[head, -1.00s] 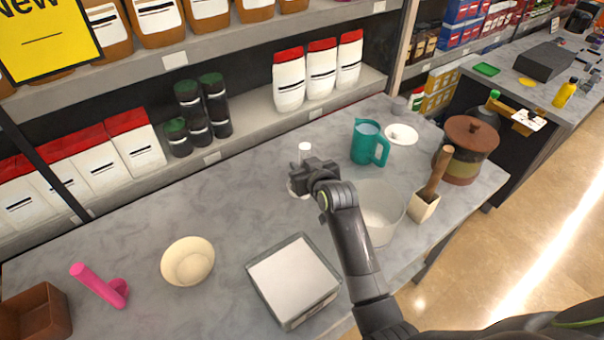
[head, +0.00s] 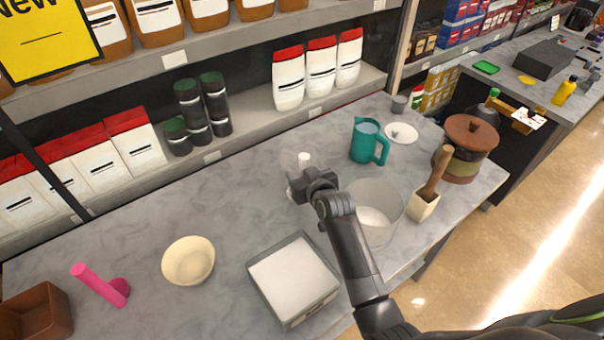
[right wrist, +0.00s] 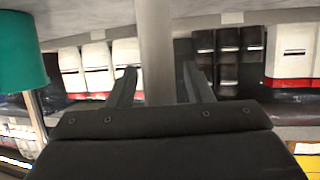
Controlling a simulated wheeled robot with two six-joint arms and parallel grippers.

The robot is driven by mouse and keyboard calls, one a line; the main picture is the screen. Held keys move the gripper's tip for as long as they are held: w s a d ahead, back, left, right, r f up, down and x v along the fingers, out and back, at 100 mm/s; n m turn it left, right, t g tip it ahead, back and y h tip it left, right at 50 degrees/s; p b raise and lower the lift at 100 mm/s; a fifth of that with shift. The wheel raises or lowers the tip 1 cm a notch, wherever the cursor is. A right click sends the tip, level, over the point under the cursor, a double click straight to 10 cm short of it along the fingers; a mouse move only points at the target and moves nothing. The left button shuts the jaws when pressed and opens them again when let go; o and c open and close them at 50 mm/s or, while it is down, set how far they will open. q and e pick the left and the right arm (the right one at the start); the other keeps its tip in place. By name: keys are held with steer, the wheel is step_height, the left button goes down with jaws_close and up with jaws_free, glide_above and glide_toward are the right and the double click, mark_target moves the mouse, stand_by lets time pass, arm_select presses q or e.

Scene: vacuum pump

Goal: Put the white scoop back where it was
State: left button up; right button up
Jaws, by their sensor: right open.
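The white scoop (head: 304,159) stands with its handle up behind my right gripper (head: 298,188), over the middle of the grey counter. Only the handle's top shows clearly in the head view; the gripper hides most of the rest. In the right wrist view the pale handle (right wrist: 155,50) runs between the two fingers of my right gripper (right wrist: 160,80). The fingers are open, with a gap visible on each side of the handle. A pink scoop (head: 102,286) lies at the counter's left. My left gripper is not in view.
A clear container (head: 376,212) stands close to the right of my arm. A teal pitcher (head: 365,142) and white saucer (head: 401,134) are behind it. A white-topped box (head: 293,278) and cream bowl (head: 188,262) are in front and left. The counter's back left is clear.

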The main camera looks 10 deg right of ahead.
steer(key=shift+r, duration=0.1)
steer(key=b+v, duration=0.2)
steer(key=v, duration=1)
stand_by(0.4)
